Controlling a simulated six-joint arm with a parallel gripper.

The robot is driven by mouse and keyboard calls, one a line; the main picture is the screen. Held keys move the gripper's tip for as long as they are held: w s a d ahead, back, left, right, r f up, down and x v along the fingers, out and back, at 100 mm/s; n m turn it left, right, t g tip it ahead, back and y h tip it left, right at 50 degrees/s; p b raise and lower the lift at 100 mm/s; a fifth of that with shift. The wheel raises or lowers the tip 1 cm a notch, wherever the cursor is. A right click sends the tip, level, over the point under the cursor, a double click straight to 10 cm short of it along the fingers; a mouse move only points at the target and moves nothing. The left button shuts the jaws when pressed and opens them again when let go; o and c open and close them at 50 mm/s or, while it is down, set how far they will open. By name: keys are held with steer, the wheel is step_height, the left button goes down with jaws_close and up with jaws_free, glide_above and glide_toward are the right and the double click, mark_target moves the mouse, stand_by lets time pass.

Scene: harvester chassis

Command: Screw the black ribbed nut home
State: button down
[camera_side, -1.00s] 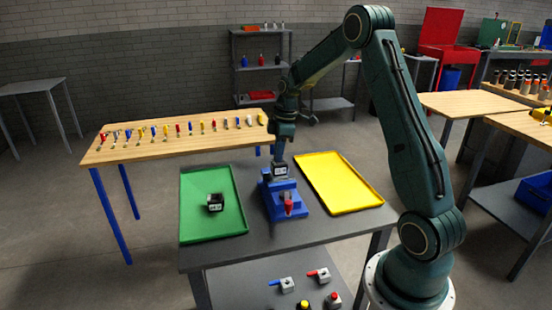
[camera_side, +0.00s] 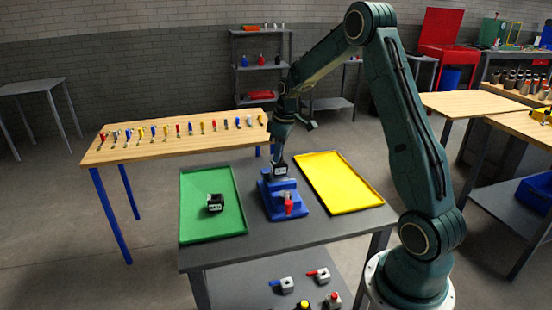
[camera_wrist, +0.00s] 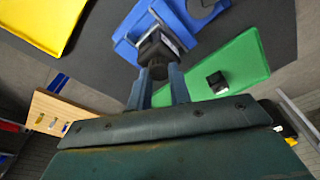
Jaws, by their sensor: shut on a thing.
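A black block with a pale label (camera_side: 280,170) sits in a blue vise (camera_side: 285,199) with a red handle (camera_side: 288,206). In the wrist view the block (camera_wrist: 157,45) is upright in the blue vise (camera_wrist: 131,48). The black ribbed nut (camera_wrist: 158,71) is on the block's near end, between my fingertips. My gripper (camera_wrist: 159,78) is shut on it; it also shows above the block in the side view (camera_side: 280,156). The fingers partly hide the nut, and its thread cannot be seen.
A green tray (camera_side: 229,222) left of the vise holds another black part (camera_side: 215,202). An empty yellow tray (camera_side: 341,182) lies to the right. A wooden bench (camera_side: 178,145) with a row of screwdriver-like tools stands behind. The grey table (camera_side: 250,247) is bare in front.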

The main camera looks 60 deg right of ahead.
steer(key=m, duration=0.4)
steer(key=shift+m+h, duration=0.4)
steer(key=m, duration=0.5)
steer(key=shift+h, duration=0.3)
stand_by(0.5)
steer(key=shift+m, duration=0.3)
steer(key=m+g, duration=0.1)
steer(key=m, duration=0.3)
steer(key=shift+m+h, duration=0.3)
steer(key=shift+m, duration=0.1)
steer(key=m, duration=0.5)
steer(key=shift+g, duration=0.4)
